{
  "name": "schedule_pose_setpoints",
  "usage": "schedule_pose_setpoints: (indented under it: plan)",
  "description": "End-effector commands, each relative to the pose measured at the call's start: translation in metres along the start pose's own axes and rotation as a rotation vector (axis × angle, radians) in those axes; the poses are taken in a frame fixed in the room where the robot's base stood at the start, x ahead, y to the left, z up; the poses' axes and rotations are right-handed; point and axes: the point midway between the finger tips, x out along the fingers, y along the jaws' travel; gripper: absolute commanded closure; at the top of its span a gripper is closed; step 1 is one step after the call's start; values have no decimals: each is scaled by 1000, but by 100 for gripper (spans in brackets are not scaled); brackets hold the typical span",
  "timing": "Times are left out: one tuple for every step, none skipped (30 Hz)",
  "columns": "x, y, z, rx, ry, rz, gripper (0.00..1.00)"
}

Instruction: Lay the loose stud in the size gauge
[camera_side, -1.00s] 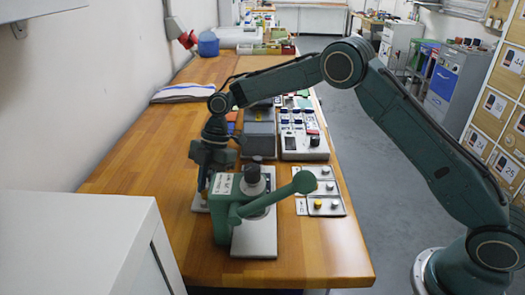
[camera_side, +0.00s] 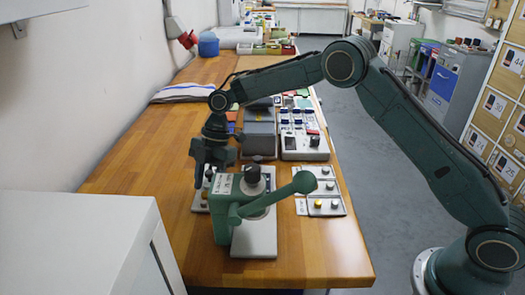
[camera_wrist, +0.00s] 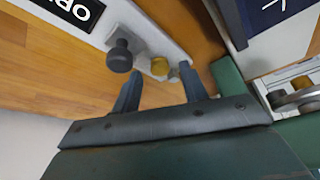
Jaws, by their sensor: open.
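A brass-coloured stud (camera_side: 205,195) sits on a pale narrow plate (camera_side: 198,207) behind and left of the green press; I take this plate for the size gauge but cannot be sure. My gripper (camera_side: 211,170) is just above the plate, pointing down. In the wrist view, my gripper (camera_wrist: 159,84) has its two fingers spread with nothing held. The brass stud (camera_wrist: 160,66) shows beyond the gap between the fingertips, on the plate (camera_wrist: 141,36). A dark grey stud (camera_wrist: 120,56) and a small greyish stud (camera_wrist: 174,75) are beside it. Whether the brass stud lies fully seated is unclear.
The green hand press (camera_side: 224,213) stands close in front of the gripper, its lever reaching right. Grey boxes (camera_side: 259,140) and a device with blue caps (camera_side: 304,148) stand behind. Small panels with studs (camera_side: 325,210) lie right.

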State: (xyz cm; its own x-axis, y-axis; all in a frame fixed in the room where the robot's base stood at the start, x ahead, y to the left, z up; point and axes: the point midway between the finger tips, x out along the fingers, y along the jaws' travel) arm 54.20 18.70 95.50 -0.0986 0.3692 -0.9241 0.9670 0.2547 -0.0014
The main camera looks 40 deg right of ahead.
Motion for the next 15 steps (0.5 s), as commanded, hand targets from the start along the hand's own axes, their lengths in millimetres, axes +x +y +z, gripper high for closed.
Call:
schedule_pose_setpoints:
  plan:
    - [-5,1,0,0,0,3,57]
    - [-8,1,0,-1,1,4,57]
    - [-13,1,0,-1,0,4,57]
    - [-17,1,0,-1,0,4,57]
    - [-21,1,0,-1,0,4,57]
    - [-27,1,0,-2,-1,5,57]
    - [-31,1,0,-2,0,5,57]
    - [-36,1,0,-1,0,4,57]
    - [-42,1,0,-1,1,5,57]
    - [-47,1,0,-1,0,6,57]
    - [-52,1,1,-1,0,4,57]
    - [-59,1,1,-3,-1,5,57]
    - [-61,1,0,-1,0,4,57]
    - [-64,1,0,-2,1,3,57]
    - [-68,1,0,-2,2,3,57]
